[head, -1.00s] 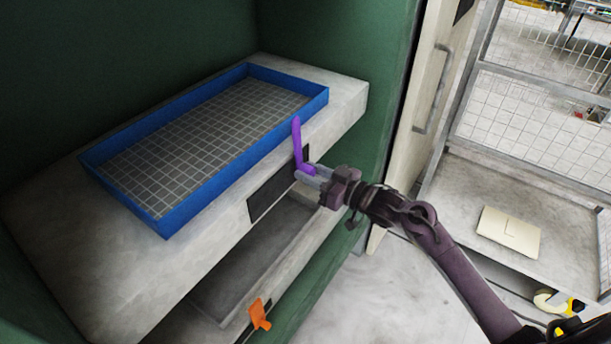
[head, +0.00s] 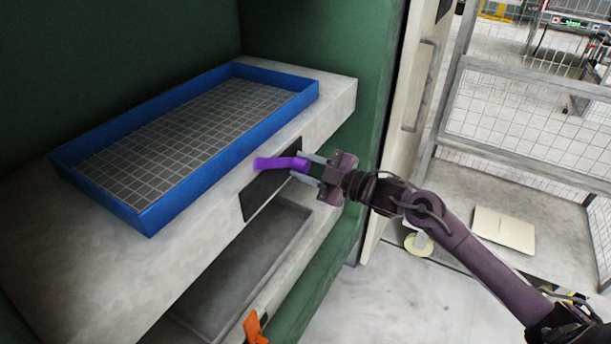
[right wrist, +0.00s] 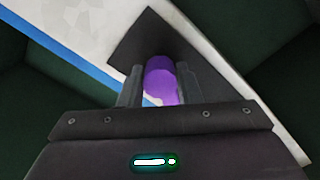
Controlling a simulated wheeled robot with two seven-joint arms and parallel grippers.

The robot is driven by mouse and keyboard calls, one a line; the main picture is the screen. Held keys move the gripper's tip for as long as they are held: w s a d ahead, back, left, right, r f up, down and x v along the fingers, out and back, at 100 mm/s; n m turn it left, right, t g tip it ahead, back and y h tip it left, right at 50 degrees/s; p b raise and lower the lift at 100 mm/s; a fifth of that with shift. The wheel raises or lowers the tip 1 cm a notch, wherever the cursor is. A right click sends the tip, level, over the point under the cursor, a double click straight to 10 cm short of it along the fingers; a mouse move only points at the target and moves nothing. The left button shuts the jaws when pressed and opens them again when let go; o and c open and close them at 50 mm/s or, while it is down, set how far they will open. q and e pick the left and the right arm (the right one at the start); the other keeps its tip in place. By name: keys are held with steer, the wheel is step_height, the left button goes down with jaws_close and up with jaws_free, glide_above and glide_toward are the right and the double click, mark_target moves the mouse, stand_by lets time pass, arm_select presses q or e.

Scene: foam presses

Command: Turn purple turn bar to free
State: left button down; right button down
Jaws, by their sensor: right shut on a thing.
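The purple turn bar (head: 280,163) sits at a black plate (head: 262,194) on the front face of the press. In the head view its arm points left, roughly level. My right gripper (head: 309,168) is shut on the bar's hub end, with a finger on each side. In the right wrist view the purple turn bar (right wrist: 161,80) shows between the two fingers (right wrist: 158,86), in front of the black plate (right wrist: 150,38). My left gripper is not in view.
A blue-rimmed tray (head: 150,218) with a grid floor lies on the press top. Below the black plate is a recess (head: 240,255), with an orange handle (head: 255,328) at its lower edge. A mesh fence (head: 530,120) and a bench (head: 470,185) stand at the right.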

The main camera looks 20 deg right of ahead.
steer(key=n+b, duration=0.3)
steer(key=shift+f+n, duration=0.25)
steer(key=shift+n, duration=0.05)
steer(key=shift+r+n+b, duration=0.15)
steer(key=shift+n+b, duration=1.35)
steer(key=shift+b, duration=0.25)
steer(key=c, duration=1.1)
jaws_free()
steer(key=shift+r, duration=0.1)
steer(key=shift+o, duration=0.2)
steer(key=shift+s+d, duration=0.1)
steer(key=shift+s+d, duration=0.2)
steer(key=shift+s, duration=0.05)
steer(key=v, duration=0.1)
steer(key=b+v, duration=0.1)
steer(key=v, duration=0.2)
steer(key=shift+f, duration=0.25)
steer(key=shift+b+v, duration=0.3)
steer(key=shift+v, duration=1.15)
